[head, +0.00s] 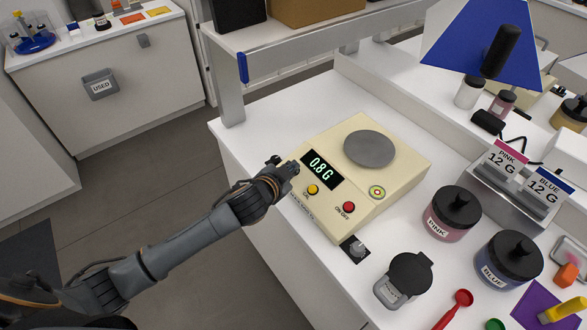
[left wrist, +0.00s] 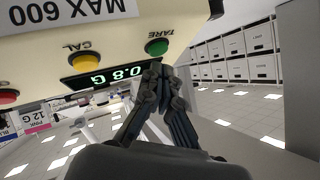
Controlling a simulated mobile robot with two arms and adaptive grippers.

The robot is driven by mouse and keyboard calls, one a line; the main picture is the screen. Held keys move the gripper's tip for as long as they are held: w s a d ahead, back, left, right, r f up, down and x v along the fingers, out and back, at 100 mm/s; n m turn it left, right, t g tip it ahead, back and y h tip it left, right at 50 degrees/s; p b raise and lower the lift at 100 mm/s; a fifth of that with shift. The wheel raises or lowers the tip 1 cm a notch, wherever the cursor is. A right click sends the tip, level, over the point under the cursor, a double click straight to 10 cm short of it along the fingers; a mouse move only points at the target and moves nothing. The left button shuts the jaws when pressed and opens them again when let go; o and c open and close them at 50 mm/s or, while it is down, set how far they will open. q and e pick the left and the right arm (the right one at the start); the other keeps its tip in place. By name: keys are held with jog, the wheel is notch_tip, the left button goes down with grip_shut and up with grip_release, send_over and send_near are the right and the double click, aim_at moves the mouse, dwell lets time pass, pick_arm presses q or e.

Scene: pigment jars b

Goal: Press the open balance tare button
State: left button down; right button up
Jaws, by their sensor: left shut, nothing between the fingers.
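The cream balance (head: 335,215) stands on the white bench, its lit display (head: 321,169) reading 0.8 G. Its round grey pan (head: 369,149) is empty. My left gripper (head: 285,166) is shut and empty at the balance's front left corner, left of the display. In the left wrist view, where the balance (left wrist: 120,35) appears upside down, the green TARE button (left wrist: 157,47) is just beyond the closed fingertips (left wrist: 153,70). I cannot tell whether they touch it. In the head view the gripper hides this button. My right gripper is not in view.
A yellow CAL button (head: 313,189) and a red ON-OFF button (head: 348,207) sit on the same panel. A shelf post (head: 225,85) rises behind the gripper.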

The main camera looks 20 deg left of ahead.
pick_arm(q)
jog(key=shift+f, duration=0.1)
dwell(0.5)
jog(key=shift+w+f, duration=0.15)
jog(key=shift+f, duration=0.2)
jog(key=shift+d+f, duration=0.15)
dwell(0.5)
jog(key=shift+s+a+r+p, duration=0.2)
jog(key=shift+r+p, duration=0.35)
jog(key=shift+r, duration=0.05)
jog(key=shift+r, duration=0.1)
jog(key=shift+r+p, duration=0.25)
jog(key=shift+p, duration=0.15)
jog(key=r+p, duration=0.1)
jog(key=s+a+r+p, duration=0.1)
jog(key=r+p, duration=0.3)
jog(key=shift+s+a, duration=0.15)
jog(key=shift+s, duration=0.15)
